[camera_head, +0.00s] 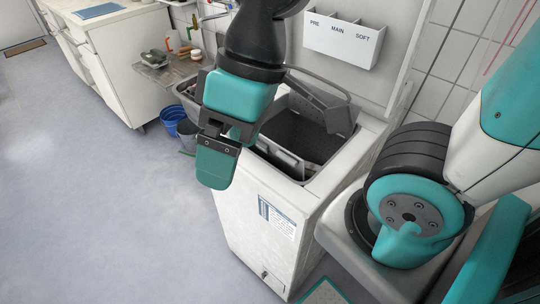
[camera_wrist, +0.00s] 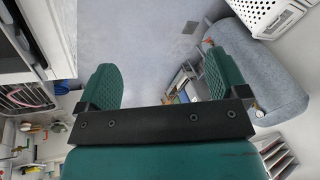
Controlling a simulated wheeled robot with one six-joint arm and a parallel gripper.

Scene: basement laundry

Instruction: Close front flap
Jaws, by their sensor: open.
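A white top-loading washing machine (camera_head: 262,222) stands in the middle of the head view with its top open. Inside the grey opening is the dark drum (camera_head: 311,139). A grey flap (camera_head: 283,158) stands tilted at the near side of the drum opening; it looks like the front flap and is open. Another grey flap (camera_head: 338,116) stands up at the far right side. My gripper (camera_head: 216,168) hangs left of the opening, apart from the flaps, and covers the left part of the machine top. The wrist view shows its two green fingers (camera_wrist: 160,75) wide apart with nothing between them.
A white dispenser box (camera_head: 343,40) marked PRE, MAIN and SOFT is on the raised lid behind. A blue bucket (camera_head: 172,118) stands on the floor at left, near a white cabinet (camera_head: 115,55). The floor (camera_head: 90,190) left of the machine is clear.

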